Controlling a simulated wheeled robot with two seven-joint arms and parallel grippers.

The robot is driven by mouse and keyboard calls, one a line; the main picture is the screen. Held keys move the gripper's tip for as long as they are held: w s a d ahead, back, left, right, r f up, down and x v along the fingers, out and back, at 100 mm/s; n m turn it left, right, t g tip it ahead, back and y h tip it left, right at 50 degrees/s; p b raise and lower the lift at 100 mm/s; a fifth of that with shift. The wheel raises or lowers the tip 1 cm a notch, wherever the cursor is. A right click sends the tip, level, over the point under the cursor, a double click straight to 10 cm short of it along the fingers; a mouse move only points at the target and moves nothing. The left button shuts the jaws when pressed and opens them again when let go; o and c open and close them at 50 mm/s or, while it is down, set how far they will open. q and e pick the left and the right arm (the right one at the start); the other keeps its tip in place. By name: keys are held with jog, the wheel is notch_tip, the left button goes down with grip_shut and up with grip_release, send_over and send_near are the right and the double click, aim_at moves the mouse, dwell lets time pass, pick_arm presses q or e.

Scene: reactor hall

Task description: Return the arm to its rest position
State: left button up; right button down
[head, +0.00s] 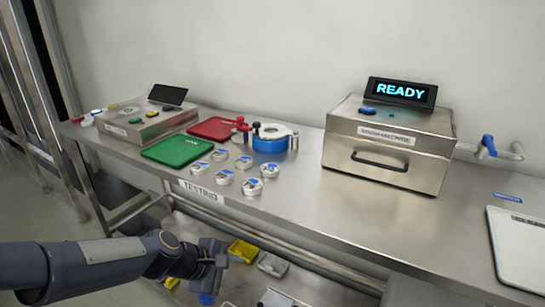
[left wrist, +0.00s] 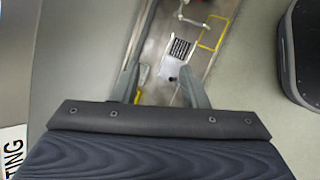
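My left arm comes in from the lower left of the head view, in front of the steel table (head: 330,215) and below its top. Its gripper (head: 212,265) hangs in front of the table's lower level, partly seen from behind. In the left wrist view the two fingers of the left gripper (left wrist: 162,88) stand apart, with nothing held between them. My right gripper is in neither view.
The TESTING label (head: 201,190) marks the table's front edge close above the gripper. Yellow (head: 243,250) and grey (head: 272,265) trays lie below. On top are green (head: 178,151) and red (head: 214,128) trays, several round tins, and a steel box (head: 385,145) with a READY display.

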pick_arm(q)
jog(key=s+a+r+m+y+p, duration=0.1)
jog(key=s+a+r+m+p, duration=0.2)
jog(key=s+r, duration=0.35)
jog(key=s+a+r+m+p, duration=0.4)
jog(key=s+r, duration=0.1)
jog(key=r, duration=0.3)
jog(key=s+a+r+m+y+p, duration=0.1)
jog(key=s+a+r+m+p, duration=0.1)
jog(key=s, duration=0.4)
jog(key=s+a+r+m+y+p, duration=0.1)
jog(key=s+a+r+m+p, duration=0.1)
jog(key=s, duration=0.4)
jog(key=shift+a+r+m+t+p, duration=0.15)
jog(key=shift+a+m+t+p, duration=0.15)
jog(key=shift+m+p, duration=0.45)
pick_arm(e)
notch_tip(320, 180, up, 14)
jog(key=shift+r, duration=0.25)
pick_arm(q)
jog(key=shift+w+d, duration=0.1)
jog(key=shift+w, duration=0.05)
jog(key=shift+c, duration=0.4)
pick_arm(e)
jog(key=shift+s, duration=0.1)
